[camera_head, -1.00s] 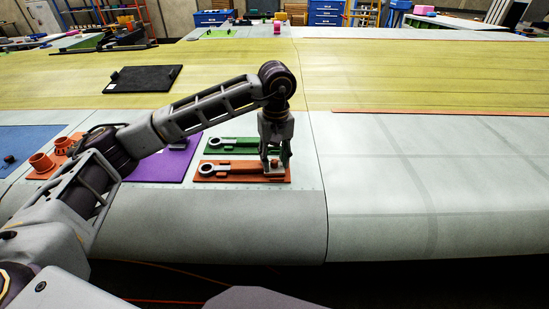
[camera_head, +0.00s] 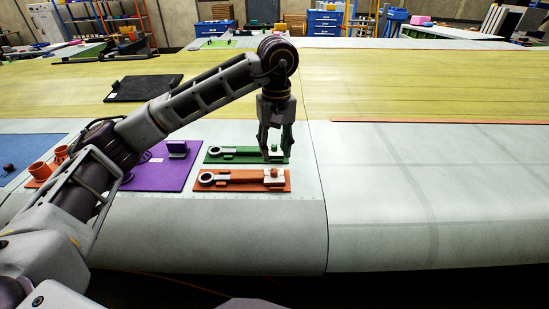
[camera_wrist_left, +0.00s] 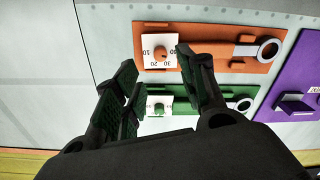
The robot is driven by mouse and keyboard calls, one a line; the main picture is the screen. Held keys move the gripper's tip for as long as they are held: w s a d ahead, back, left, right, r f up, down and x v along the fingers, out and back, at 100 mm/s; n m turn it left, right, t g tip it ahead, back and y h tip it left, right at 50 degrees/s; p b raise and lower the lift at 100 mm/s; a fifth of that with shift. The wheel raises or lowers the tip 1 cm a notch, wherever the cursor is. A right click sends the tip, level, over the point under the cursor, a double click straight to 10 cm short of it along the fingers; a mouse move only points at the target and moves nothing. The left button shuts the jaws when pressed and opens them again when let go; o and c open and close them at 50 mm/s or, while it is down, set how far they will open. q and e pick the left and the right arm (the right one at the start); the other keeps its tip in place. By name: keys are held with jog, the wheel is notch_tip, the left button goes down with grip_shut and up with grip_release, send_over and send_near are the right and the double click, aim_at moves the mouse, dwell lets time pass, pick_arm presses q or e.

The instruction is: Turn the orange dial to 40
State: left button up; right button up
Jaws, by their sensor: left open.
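The orange board (camera_head: 235,181) lies on the pale panel in the head view, with an orange dial (camera_head: 272,174) on a white plate at its right end. In the left wrist view the orange dial (camera_wrist_left: 160,54) shows beside printed numbers including 10, 20 and 30; its pointer is too small to read. My left gripper (camera_head: 274,153) is open and empty, pointing down. In the head view it overlaps the green board (camera_head: 225,159), behind the orange one.
The green board carries its own dial (camera_wrist_left: 159,106), close beside the orange one. The panel to the right is clear.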

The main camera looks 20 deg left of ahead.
pick_arm(q)
jog(key=shift+r, duration=2.35)
jog(key=shift+f, duration=0.1)
